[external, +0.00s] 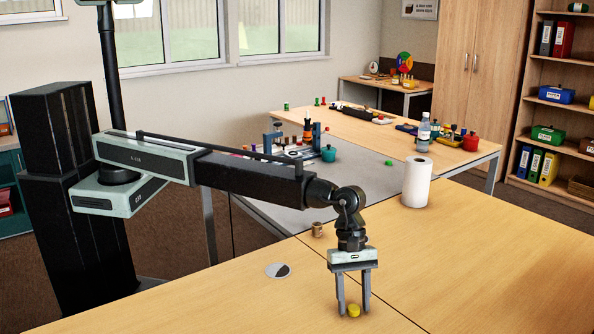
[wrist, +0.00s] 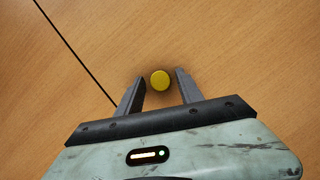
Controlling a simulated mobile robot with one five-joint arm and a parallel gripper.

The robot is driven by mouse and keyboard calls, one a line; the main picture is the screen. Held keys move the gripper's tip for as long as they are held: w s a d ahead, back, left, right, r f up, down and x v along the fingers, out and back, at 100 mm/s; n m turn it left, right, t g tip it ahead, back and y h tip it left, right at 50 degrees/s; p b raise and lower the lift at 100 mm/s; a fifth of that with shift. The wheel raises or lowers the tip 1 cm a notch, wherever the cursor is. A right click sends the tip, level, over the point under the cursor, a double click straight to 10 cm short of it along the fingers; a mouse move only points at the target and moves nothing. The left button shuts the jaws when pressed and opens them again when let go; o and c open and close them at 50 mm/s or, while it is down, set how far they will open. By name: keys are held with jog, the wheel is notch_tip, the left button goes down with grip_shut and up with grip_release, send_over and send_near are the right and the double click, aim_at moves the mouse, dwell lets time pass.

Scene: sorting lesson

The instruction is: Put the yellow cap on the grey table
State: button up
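The yellow cap (external: 353,311) lies on the wooden table (external: 480,270), near the front. In the wrist view the yellow cap (wrist: 160,81) lies between the fingertips of my gripper (wrist: 160,82), with a gap on each side. My gripper (external: 354,311) points down with its fingers apart and holds nothing. The grey table (external: 375,178) is behind the wooden one, beyond my arm.
A small brown jar (external: 317,230) and a round grey-and-white disc (external: 278,270) are on the wooden table. A white paper roll (external: 416,182) stands at its far edge. A green piece (external: 389,163) and a teal pot (external: 329,154) are on the grey table. Its right part looks mostly clear.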

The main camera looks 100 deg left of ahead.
jog(key=shift+r, duration=0.15)
jog(key=shift+r+p, duration=0.3)
jog(key=shift+p, duration=0.1)
jog(key=p+v, duration=1.1)
jog(key=v, duration=0.1)
jog(key=s+a+f+m+g+y, duration=0.1)
jog(key=s+a+m+y, duration=0.3)
jog(key=s+a+m, duration=1.7)
jog(key=s+a+f, duration=0.1)
jog(key=s+a, duration=0.6)
jog(key=a, duration=0.3)
jog(key=shift+f, duration=0.15)
jog(key=shift+o, duration=0.9)
jog(key=shift+s+a+m, duration=0.1)
jog(key=shift+a+m, duration=0.05)
jog(key=shift+m, duration=0.15)
